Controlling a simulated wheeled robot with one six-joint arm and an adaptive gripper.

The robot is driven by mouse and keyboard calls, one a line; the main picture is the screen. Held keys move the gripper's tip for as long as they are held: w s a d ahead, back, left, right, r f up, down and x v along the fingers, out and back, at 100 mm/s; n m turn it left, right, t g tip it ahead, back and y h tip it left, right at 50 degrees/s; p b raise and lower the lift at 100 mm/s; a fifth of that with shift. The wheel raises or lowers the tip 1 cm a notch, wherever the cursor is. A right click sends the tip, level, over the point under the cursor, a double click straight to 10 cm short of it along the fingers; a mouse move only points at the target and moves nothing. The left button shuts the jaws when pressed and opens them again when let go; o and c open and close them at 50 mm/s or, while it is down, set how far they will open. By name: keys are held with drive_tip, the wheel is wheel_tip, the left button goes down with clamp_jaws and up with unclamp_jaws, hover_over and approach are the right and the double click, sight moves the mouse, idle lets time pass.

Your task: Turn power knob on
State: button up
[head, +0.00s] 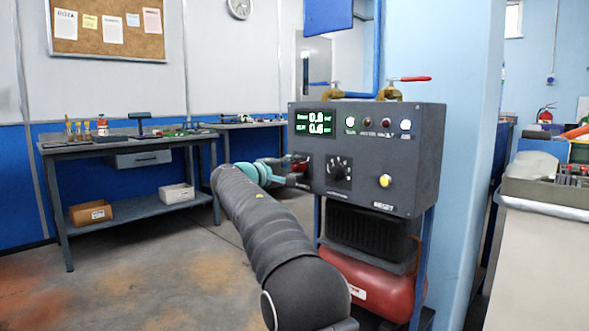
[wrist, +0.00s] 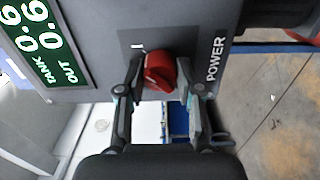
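The red power knob (wrist: 159,72) is on the dark grey panel, beside the POWER label, in the wrist view. My gripper (wrist: 161,75) has one finger on each side of the knob, and the fingertips appear to touch its sides. The knob's grip bar looks slightly tilted in the picture. In the head view my gripper (head: 298,171) is at the left side of the control box (head: 420,160) and covers most of the knob. The green display (head: 315,124) is lit and reads about 0.6 on both lines.
A black dial (head: 339,171) and a yellow reset button (head: 385,181) sit right of my gripper. Brass valves, one with a red handle (head: 410,79), stand above the box. A red tank (head: 370,283) is below. A workbench (head: 120,147) stands at left; floor between is clear.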

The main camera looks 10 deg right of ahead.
drive_tip(key=o, duration=0.4)
drive_tip(key=shift+c, duration=0.2)
drive_tip(key=v, duration=1.2)
drive_tip(key=shift+w, duration=0.1)
